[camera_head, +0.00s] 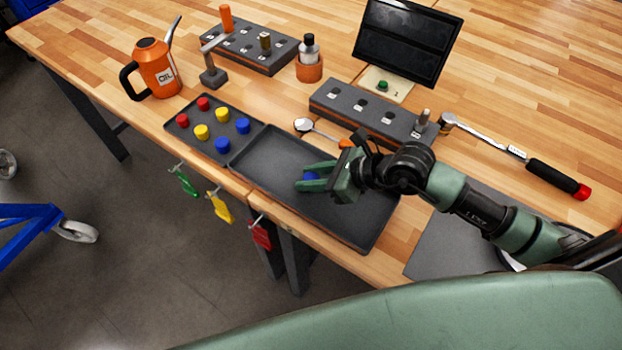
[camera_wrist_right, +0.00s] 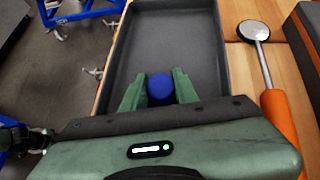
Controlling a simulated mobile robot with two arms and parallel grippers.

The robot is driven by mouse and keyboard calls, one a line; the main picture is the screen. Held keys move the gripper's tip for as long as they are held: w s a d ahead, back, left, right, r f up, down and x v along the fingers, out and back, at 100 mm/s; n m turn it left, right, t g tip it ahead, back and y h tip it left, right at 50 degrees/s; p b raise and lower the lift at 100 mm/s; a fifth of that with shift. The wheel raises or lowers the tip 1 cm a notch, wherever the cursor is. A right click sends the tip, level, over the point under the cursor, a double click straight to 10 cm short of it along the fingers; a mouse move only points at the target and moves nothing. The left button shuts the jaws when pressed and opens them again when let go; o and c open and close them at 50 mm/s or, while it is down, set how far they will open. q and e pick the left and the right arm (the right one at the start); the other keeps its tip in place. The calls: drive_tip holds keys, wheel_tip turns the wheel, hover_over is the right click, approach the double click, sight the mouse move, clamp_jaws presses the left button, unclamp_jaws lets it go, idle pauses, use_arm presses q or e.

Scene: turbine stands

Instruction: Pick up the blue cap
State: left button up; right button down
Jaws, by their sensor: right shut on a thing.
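A blue cap (camera_head: 311,177) sits between the fingers of my right gripper (camera_head: 307,178), over the empty dark tray (camera_head: 267,146). In the right wrist view the blue cap (camera_wrist_right: 160,88) is held between the two green fingertips of the right gripper (camera_wrist_right: 160,90). I cannot tell whether the cap touches the tray floor. Two more blue caps, one at the front (camera_head: 222,144) and one behind it (camera_head: 242,125), stand in the smaller tray (camera_head: 173,127) at left, with red and yellow caps.
An orange-handled mirror tool (camera_head: 304,125) lies behind the dark tray, also in the right wrist view (camera_wrist_right: 253,31). A socket block (camera_head: 350,104), a ratchet (camera_head: 560,178) and a dark screen (camera_head: 408,40) stand behind. An orange oil can (camera_head: 157,68) is at left. Coloured tags (camera_head: 220,206) hang at the front edge.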

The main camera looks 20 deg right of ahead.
sight(311, 178)
drive_tip(key=shift+r, duration=0.1)
wheel_tip(311, 178, up, 20)
drive_tip(key=b, duration=0.2)
drive_tip(key=c, duration=1.6)
unclamp_jaws()
clamp_jaws()
